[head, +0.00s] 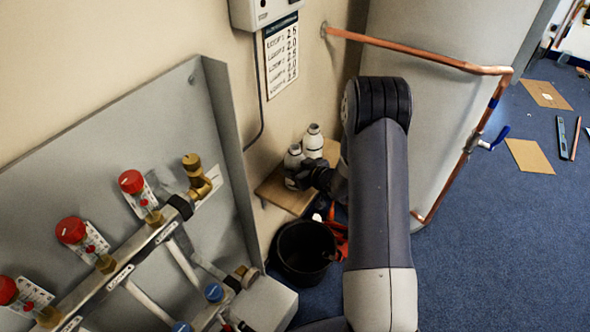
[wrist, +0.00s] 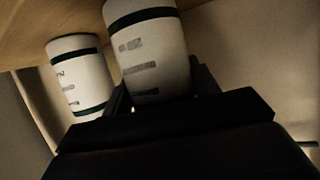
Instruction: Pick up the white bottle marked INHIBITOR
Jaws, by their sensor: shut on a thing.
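Two white bottles stand close together at the wooden shelf in the head view. The nearer, left bottle (head: 293,158) has my gripper (head: 303,177) at its lower part; the other bottle (head: 313,141) is just behind it to the right. In the wrist view my gripper (wrist: 160,98) is shut on one white bottle (wrist: 148,50) with dark bands and a printed label. The second bottle (wrist: 80,75) is beside it on the left, clear of the jaws. The lettering is too blurred to read, so I cannot tell which is marked INHIBITOR.
The wooden shelf (head: 275,191) is low against the wall. A black bucket (head: 303,252) stands below it on the blue carpet. The grey manifold panel (head: 120,120) is on the left, and a white cylinder (head: 420,90) with copper pipe (head: 420,50) is close on the right.

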